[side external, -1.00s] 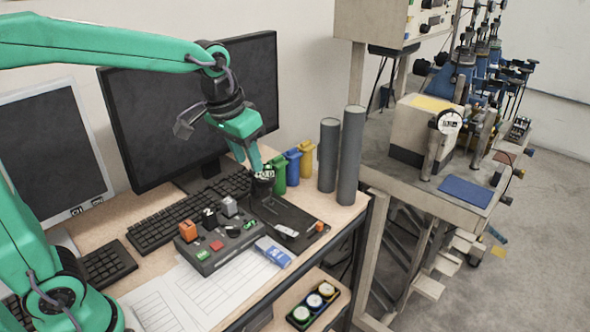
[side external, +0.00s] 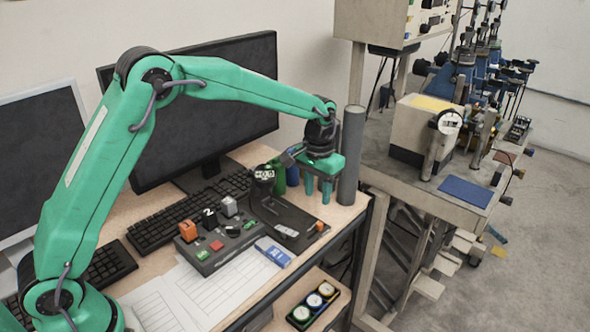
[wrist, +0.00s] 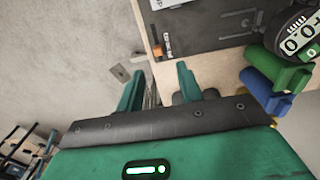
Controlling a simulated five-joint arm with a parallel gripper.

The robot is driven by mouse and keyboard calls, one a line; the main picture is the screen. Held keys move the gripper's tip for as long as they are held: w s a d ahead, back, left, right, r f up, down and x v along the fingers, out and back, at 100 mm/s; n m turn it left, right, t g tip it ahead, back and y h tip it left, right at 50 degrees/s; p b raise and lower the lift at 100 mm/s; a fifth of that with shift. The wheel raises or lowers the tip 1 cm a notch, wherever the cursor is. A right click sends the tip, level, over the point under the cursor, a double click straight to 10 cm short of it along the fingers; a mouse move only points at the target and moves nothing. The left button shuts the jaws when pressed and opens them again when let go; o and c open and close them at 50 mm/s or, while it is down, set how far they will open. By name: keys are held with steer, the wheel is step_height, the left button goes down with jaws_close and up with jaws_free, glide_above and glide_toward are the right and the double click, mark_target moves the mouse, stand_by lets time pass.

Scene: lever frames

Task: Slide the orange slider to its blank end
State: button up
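A small orange piece (side external: 319,226), which looks like the slider, sits at the right end of a dark flat panel (side external: 290,209). It also shows in the wrist view (wrist: 168,48), beyond my fingertips. My gripper (side external: 317,190) points down in the air near that right end, close to the grey cylinder, and appears higher than the panel. Its two green fingers are apart with nothing between them, as the wrist view (wrist: 160,70) also shows. The slider's end markings are too small to read.
The control box (side external: 215,247) carries several buttons and blocks. A tall grey cylinder (side external: 351,155) is close to my gripper. A blue-and-white box (side external: 272,252) lies in front.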

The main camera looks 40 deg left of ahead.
mark_target(320, 223)
steer(key=shift+w+d+f, duration=0.15)
steer(key=shift+w+f, duration=0.1)
steer(key=shift+f, duration=0.25)
steer(key=shift+w+d+f, duration=0.1)
steer(key=shift+w+f, duration=0.1)
steer(key=shift+f, duration=0.25)
steer(key=shift+f, duration=0.15)
steer(key=shift+f, duration=3.75)
jaws_close()
